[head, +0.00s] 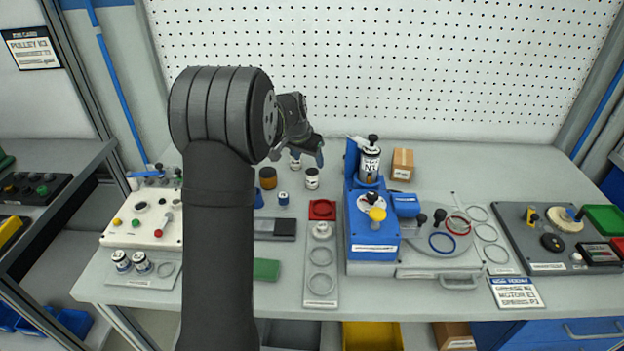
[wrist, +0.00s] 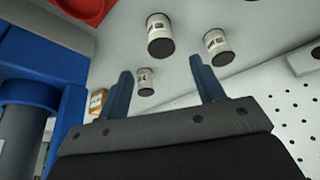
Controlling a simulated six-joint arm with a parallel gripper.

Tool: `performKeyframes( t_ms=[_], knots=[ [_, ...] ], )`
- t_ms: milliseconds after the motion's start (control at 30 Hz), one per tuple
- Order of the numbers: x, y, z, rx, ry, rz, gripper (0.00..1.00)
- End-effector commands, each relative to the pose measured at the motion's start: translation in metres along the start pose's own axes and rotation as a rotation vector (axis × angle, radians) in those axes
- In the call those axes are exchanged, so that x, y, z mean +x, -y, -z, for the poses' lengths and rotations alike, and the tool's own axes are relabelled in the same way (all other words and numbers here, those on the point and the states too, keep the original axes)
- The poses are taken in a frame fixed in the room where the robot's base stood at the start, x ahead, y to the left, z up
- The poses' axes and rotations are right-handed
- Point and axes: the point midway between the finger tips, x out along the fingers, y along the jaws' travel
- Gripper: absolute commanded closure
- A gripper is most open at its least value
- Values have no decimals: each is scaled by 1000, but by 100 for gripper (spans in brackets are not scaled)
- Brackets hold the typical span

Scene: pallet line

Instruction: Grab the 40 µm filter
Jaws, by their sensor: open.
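In the wrist view are three small white canisters with dark ends and printed labels: an upper middle one (wrist: 160,35), a right one (wrist: 218,46) and a smaller one (wrist: 145,82). Their labels are too small to read, so I cannot tell which is the 40 µm filter. In the head view, two white canisters, one (head: 312,178) and another (head: 295,163), stand on the bench below my gripper (head: 318,155). My gripper is open and empty, and in the wrist view its blue fingers (wrist: 161,66) point toward the canisters, apart from them.
A blue apparatus (head: 372,230) holding a black-topped bottle stands to the right, beside a cardboard box (head: 402,164). An amber jar (head: 268,178) stands left of the canisters. Two more white canisters (head: 121,262) sit on a tray at left. A pegboard (head: 380,70) backs the bench.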

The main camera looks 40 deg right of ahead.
Motion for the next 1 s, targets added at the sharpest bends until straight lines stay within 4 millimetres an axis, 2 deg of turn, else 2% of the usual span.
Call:
performKeyframes(
  t_ms=[100, 200, 467, 800, 1000],
  knots=[
    [26, 0, -1, -1, 3, -1, 38],
    [39, 0, 0, -1, 0, 0, 38],
    [54, 0, -1, -1, 0, 0, 38],
    [97, 2, -4, 0, 0, 0, 38],
    [100, 2, -4, 0, -2, 1, 38]
  ],
)
